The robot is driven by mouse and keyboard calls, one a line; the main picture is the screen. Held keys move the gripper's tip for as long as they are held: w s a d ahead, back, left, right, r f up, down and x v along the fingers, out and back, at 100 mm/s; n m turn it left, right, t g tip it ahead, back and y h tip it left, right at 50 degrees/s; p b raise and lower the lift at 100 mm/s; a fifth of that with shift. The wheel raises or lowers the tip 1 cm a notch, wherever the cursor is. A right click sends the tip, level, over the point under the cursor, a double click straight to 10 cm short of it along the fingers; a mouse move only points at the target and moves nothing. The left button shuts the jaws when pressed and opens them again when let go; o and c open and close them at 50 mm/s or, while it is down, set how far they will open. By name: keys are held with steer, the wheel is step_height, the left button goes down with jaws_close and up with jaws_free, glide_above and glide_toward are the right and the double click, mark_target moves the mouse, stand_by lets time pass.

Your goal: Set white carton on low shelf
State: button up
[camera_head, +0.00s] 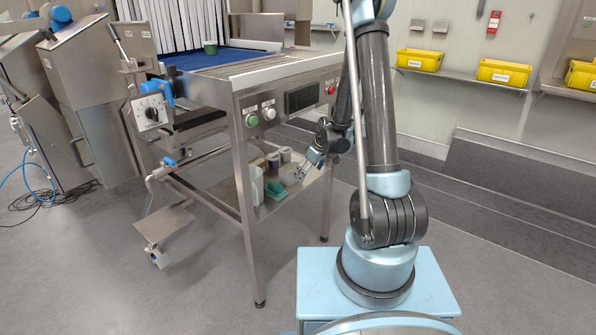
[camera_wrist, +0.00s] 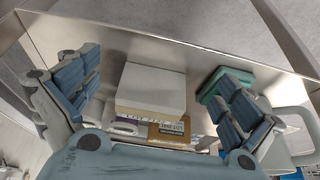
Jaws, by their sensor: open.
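The white carton (camera_wrist: 152,84) is in the middle of the wrist view, between the two spread fingers of my gripper (camera_wrist: 160,88). A gap shows on each side, so neither finger touches it. The carton is over the low metal shelf (camera_wrist: 115,45); whether it rests on the shelf itself or on the brown labelled box (camera_wrist: 169,132) beside its near side, I cannot tell. In the head view, my gripper (camera_head: 308,165) is at the low shelf (camera_head: 262,208) under the conveyor, and I cannot make out the carton there.
A green item (camera_wrist: 226,78) lies close to the right finger; it also shows in the head view (camera_head: 276,190). A white container (camera_head: 257,184) and grey cylinders (camera_head: 285,155) stand on the shelf. The conveyor frame (camera_head: 290,75) is above, with a leg (camera_head: 326,205) near my arm.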

steer(key=s+d+r+m+h, duration=0.1)
steer(key=s+d+r+m, duration=0.2)
steer(key=s+d+r, duration=0.35)
steer(key=s+d+r+m+h, duration=0.15)
steer(key=s+d+r, duration=0.25)
steer(key=s+r, duration=0.55)
steer(key=s+d+m, duration=0.2)
steer(key=s, duration=0.7)
steer(key=s+d+m, duration=0.3)
steer(key=s, duration=0.6)
steer(key=shift+s+d+m+g+h, duration=0.3)
steer(key=shift+s+d+m+h, duration=0.05)
steer(key=shift+s+h, duration=0.1)
steer(key=shift+r, duration=0.1)
